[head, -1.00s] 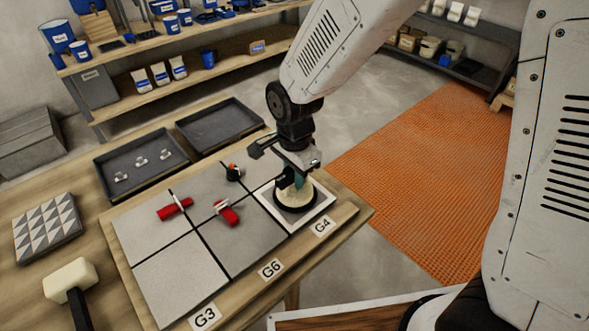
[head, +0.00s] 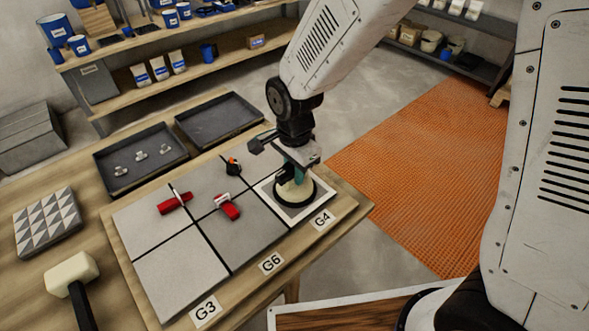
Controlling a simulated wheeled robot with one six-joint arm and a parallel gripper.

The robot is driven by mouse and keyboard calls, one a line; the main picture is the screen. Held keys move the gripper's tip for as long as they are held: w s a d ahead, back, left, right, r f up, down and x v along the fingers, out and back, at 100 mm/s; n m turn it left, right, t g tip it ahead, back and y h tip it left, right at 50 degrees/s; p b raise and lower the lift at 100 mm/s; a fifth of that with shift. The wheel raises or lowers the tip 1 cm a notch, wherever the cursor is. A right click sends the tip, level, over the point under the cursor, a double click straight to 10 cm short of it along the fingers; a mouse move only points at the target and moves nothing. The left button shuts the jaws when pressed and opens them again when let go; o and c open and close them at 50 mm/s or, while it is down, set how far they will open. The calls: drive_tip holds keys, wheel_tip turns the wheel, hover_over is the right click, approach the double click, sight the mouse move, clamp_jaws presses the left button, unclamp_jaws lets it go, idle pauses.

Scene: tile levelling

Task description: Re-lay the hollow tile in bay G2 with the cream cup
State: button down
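The cream cup (head: 295,193), with a black rim at its base, stands upright on the white-edged tile (head: 268,194) behind the G4 label (head: 322,220). My gripper (head: 293,174) points down at the top of the cup, its fingertips at the cup's upper part. The fingers and wrist hide the cup's top, so I cannot tell whether they are closed on it. I see no label reading G2; the readable labels are G3 (head: 206,311), G6 (head: 271,263) and G4.
Two red-handled tools (head: 174,203) (head: 228,206) and a small black-and-orange item (head: 233,166) lie on the grey tiles. Dark trays (head: 140,158) (head: 218,118) sit behind. A mallet (head: 72,274) and patterned tile (head: 48,222) lie at left.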

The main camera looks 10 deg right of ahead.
sight(301, 189)
drive_tip(key=c, duration=1.2)
unclamp_jaws()
drive_tip(key=shift+r, duration=0.15)
wheel_tip(301, 189, up, 8)
drive_tip(key=shift+f, duration=0.2)
drive_tip(key=shift+s+d+n, duration=0.1)
drive_tip(key=shift+n, duration=0.4)
drive_tip(key=s+d+r+n, duration=0.5)
drive_tip(key=s+d+r, duration=0.1)
drive_tip(key=s+d, duration=0.3)
drive_tip(key=s+d+r+n+t, duration=0.1)
drive_tip(key=s+d+r+n, duration=0.4)
drive_tip(key=s+d, duration=0.5)
wheel_tip(301, 189, up, 2)
drive_tip(key=shift+s+d+r, duration=0.15)
drive_tip(key=shift+d+r, duration=0.1)
drive_tip(key=shift+d, duration=0.55)
